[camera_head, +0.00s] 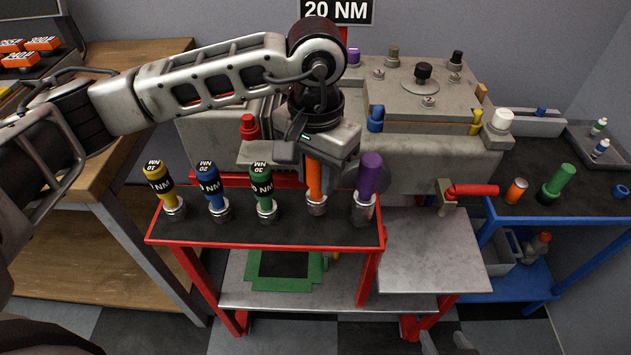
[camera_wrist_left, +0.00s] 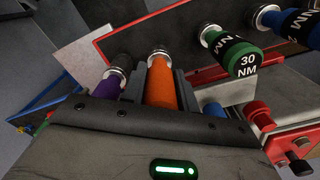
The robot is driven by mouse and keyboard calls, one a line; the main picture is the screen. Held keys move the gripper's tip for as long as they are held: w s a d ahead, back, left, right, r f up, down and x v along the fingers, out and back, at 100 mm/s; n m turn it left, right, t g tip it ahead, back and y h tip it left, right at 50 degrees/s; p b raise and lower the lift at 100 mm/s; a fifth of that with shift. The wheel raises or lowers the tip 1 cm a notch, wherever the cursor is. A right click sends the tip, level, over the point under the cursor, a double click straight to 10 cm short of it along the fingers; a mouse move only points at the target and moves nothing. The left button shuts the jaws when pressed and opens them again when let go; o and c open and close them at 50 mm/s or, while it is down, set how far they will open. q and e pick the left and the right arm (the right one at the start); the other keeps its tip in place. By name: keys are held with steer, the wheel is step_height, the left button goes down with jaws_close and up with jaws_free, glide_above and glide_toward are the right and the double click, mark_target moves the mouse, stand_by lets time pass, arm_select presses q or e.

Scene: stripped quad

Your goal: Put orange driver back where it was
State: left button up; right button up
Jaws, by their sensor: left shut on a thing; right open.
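The orange driver (camera_head: 315,180) stands upright on the red-edged dark rack (camera_head: 232,233), between the green driver (camera_head: 263,186) and the purple driver (camera_head: 369,176). Its silver lower end is at the rack surface; I cannot tell whether it is fully seated. My left gripper (camera_head: 314,162) comes from above and is shut on the orange handle. In the left wrist view the orange driver (camera_wrist_left: 161,85) sits between the fingers, with the purple driver (camera_wrist_left: 107,88) close beside one finger. My right gripper (camera_head: 444,342) shows only its tips at the bottom edge, open and empty.
A yellow driver (camera_head: 158,182) and a blue driver (camera_head: 209,184) stand further left on the rack. A grey machine housing (camera_head: 430,155) is behind. A blue cart (camera_head: 590,203) stands right. A bare metal plate (camera_head: 430,250) lies right of the rack.

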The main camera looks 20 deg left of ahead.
mark_target(315, 188)
arm_select(q)
step_height(315, 188, down, 3)
steer(key=shift+w+a+f+p, duration=0.1)
steer(key=shift+p, duration=0.4)
steer(key=shift+f, duration=0.1)
steer(key=shift+f+b, duration=0.15)
steer(key=shift+b, duration=0.2)
steer(key=o, duration=1.1)
